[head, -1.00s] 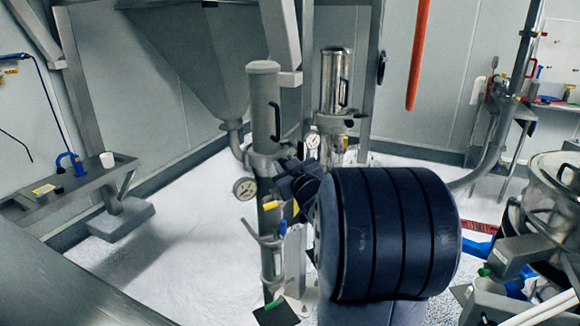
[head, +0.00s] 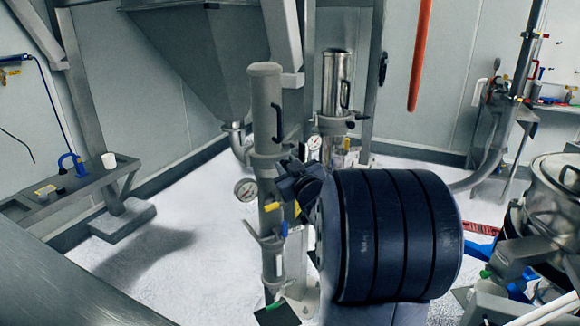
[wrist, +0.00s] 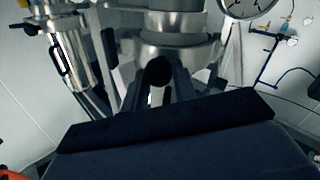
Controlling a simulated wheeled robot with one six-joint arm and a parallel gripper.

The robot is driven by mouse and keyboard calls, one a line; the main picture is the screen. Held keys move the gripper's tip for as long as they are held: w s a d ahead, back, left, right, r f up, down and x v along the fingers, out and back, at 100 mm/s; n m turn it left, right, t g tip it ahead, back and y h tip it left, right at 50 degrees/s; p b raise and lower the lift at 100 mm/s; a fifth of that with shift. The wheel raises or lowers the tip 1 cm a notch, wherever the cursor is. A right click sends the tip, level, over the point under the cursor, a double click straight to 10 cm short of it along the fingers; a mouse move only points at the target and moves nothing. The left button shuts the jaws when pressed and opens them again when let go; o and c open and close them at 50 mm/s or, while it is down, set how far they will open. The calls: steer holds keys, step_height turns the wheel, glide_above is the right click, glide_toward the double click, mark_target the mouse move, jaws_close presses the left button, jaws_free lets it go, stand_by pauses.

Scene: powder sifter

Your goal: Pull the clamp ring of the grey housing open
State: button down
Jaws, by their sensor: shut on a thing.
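The grey housing (head: 265,105) is an upright cylinder with a black side handle, left of centre in the head view. Its clamp ring (head: 266,160) circles its lower end, and shows as a metal band in the wrist view (wrist: 180,52). My gripper (head: 288,181) is at the right side of the ring, at its level. In the wrist view a round black knob (wrist: 158,71) sits between my dark fingers, in front of the ring. My gripper is shut on this knob. My arm hides part of the ring's right side, and I cannot tell whether the ring has parted.
A pressure gauge (head: 246,190) sticks out left below the ring. A shiny steel housing (head: 335,85) stands right behind. A lower pipe with a blue-tipped handle (head: 283,228) is under the grey housing. The white floor at left is free up to a bench (head: 85,185).

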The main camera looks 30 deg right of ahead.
steer(key=c, duration=1.6)
jaws_free()
steer(key=shift+w+a+r, duration=0.1)
steer(key=shift+w+a, duration=0.05)
steer(key=shift+a, duration=0.2)
steer(key=o, duration=0.5)
steer(key=shift+w+a, duration=0.2)
steer(key=shift+c, duration=0.2)
steer(key=shift+s+d, duration=0.1)
steer(key=shift+s, duration=0.2)
steer(key=s+a, duration=0.1)
steer(key=s, duration=0.9)
steer(key=shift+a+b, duration=0.3)
steer(key=shift+b, duration=0.1)
steer(key=w, duration=0.3)
steer(key=w+d, duration=0.1)
steer(key=w, duration=0.3)
steer(key=w+d, duration=0.1)
steer(key=w, duration=0.2)
steer(key=shift+w+p, duration=0.2)
steer(key=shift+p, duration=0.2)
